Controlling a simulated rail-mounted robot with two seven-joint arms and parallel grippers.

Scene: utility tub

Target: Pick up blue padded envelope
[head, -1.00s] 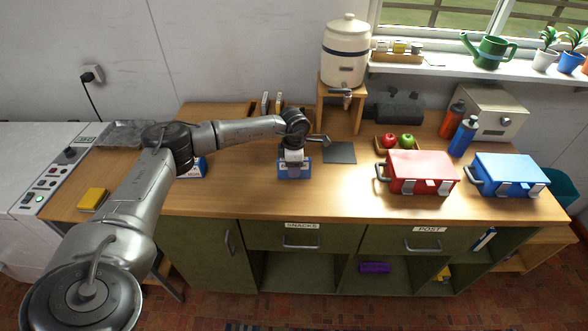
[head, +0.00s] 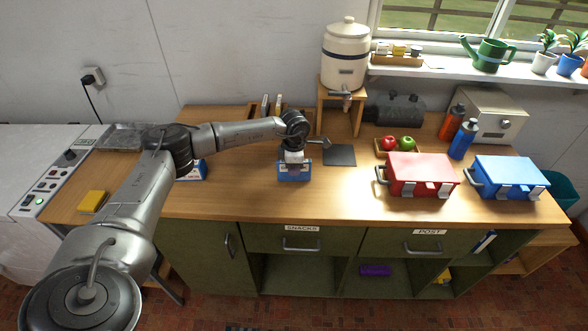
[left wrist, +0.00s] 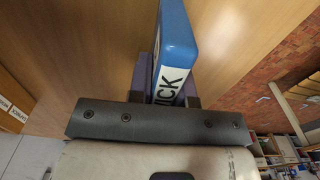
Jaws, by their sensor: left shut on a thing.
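In the left wrist view the blue item (left wrist: 178,42) stands on edge between the fingers of my left gripper (left wrist: 165,98). Letters ending in "ICK" show on its label. The gripper is shut on it. My right gripper is not in view.
A red box (head: 420,172) and a blue box (head: 517,176) stand at the right. A dark flat square (head: 340,155) lies right of the gripper. A water crock (head: 345,55) on a wooden stand (head: 322,112) is behind.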

